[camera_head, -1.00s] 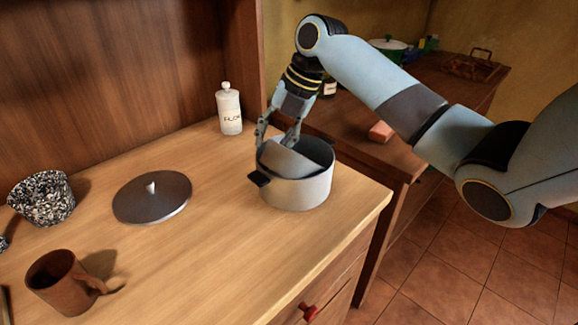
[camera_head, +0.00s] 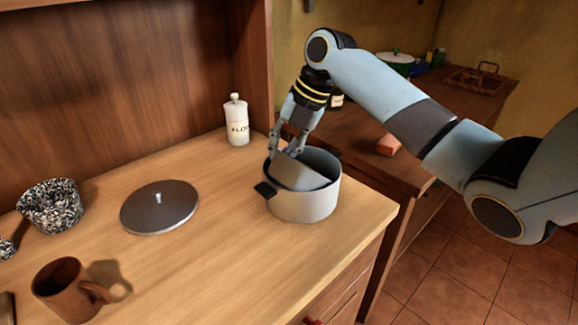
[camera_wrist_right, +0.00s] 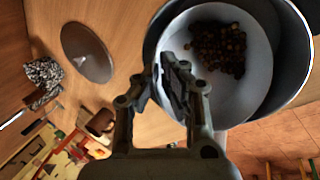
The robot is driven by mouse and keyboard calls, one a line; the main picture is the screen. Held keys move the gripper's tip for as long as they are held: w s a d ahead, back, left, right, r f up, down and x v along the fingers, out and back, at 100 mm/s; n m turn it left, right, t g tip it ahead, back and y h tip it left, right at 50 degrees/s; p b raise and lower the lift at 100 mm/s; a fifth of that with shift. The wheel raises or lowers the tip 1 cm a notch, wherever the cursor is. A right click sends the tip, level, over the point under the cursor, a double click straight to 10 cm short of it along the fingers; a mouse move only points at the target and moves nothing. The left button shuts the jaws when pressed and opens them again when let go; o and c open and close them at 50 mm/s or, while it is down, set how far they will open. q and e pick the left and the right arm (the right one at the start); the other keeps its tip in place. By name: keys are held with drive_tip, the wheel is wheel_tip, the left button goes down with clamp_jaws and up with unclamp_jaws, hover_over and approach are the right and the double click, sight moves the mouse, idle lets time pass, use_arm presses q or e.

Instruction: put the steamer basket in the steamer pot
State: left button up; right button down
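The steamer pot (camera_head: 305,207) is a light grey pot with dark handles, near the counter's right edge. The grey steamer basket (camera_head: 300,176) is tilted inside the pot's mouth, its lower part hidden by the pot wall. In the right wrist view the basket (camera_wrist_right: 245,90) shows a pale inside with brown bits in it, within the pot's darker ring (camera_wrist_right: 152,45). My right gripper (camera_head: 284,150) reaches down at the basket's far left rim. Its fingers (camera_wrist_right: 160,80) look closed on that rim. My left gripper is out of view.
A round lid (camera_head: 160,208) lies left of the pot. A speckled bowl (camera_head: 50,207), a brown mug (camera_head: 68,290) and a white bottle (camera_head: 237,122) stand on the counter. A lower brown counter (camera_head: 355,140) lies behind, with a reddish block (camera_head: 388,145).

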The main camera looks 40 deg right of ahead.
wheel_tip(320, 180, up, 10)
drive_tip(key=shift+b, duration=0.45)
wheel_tip(320, 180, down, 10)
drive_tip(key=shift+r+p, duration=0.2)
drive_tip(key=shift+p, duration=0.65)
drive_tip(key=c, duration=1.5)
unclamp_jaws()
drive_tip(key=shift+f, duration=0.1)
